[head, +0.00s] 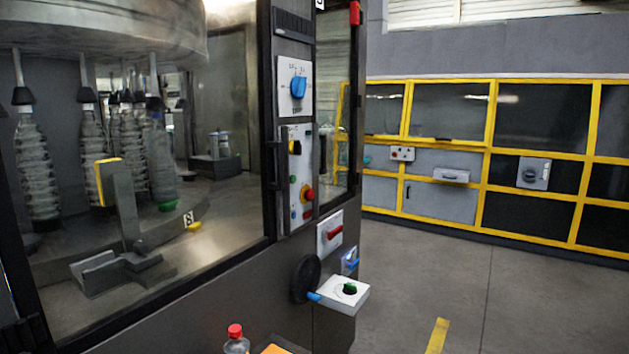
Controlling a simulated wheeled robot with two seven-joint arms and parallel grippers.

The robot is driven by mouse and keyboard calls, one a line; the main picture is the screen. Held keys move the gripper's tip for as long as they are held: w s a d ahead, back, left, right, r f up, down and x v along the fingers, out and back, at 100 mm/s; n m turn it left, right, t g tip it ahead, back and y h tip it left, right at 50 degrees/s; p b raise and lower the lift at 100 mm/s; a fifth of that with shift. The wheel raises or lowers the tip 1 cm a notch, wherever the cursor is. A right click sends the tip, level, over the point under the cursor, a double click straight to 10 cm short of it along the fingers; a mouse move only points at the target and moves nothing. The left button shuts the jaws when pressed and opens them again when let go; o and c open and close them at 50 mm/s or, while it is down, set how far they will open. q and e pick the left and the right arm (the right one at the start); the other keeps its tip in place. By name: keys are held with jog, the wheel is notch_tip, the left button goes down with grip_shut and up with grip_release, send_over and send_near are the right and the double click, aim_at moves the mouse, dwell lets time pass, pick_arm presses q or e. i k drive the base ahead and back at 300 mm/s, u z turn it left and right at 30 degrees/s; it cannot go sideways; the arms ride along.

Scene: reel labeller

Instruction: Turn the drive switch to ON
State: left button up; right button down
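The labeller's control column carries several controls, and their labels are too small for me to read, so I cannot tell for sure which is the drive switch. A black rotary switch on a yellow plate (295,147) sits near the top of the lower panel (301,170). A blue knob (298,86) on a white dial plate is above it. A red handle (333,232) lies roughly level on a white plate lower down. Neither of my grippers is in view.
Clear bottles (38,165) stand inside the machine at left. A red-capped bottle (236,338) is at the bottom edge. Grey floor (430,270) at right is open.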

aim_at(295, 145)
jog(key=z, duration=0.2)
jog(key=i, duration=0.95)
jog(key=u, duration=0.35)
